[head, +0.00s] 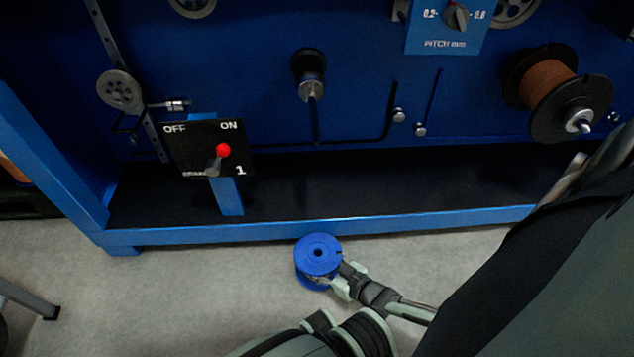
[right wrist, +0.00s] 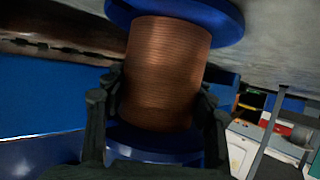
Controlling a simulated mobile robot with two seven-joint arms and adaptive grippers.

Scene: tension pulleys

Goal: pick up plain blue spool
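The plain blue spool (head: 318,256) is in the head view, over the pale floor just in front of the machine's blue base rail. Its round top flange with a dark centre hole faces up. My right gripper (head: 338,281) reaches it from the lower right. In the right wrist view the spool's copper winding (right wrist: 165,75) shows between two blue flanges. The fingers of my right gripper (right wrist: 158,112) lie on both sides of the winding, between the flanges, and look shut on it. I cannot tell whether the spool touches the floor. My left gripper is not in view.
The blue machine stands behind, with a black OFF/ON brake panel (head: 212,148), a pitch panel (head: 447,25), a pulley (head: 120,91) and a mounted black spool of copper wire (head: 556,93). A grey stand leg (head: 28,301) is at lower left. Floor left of the spool is clear.

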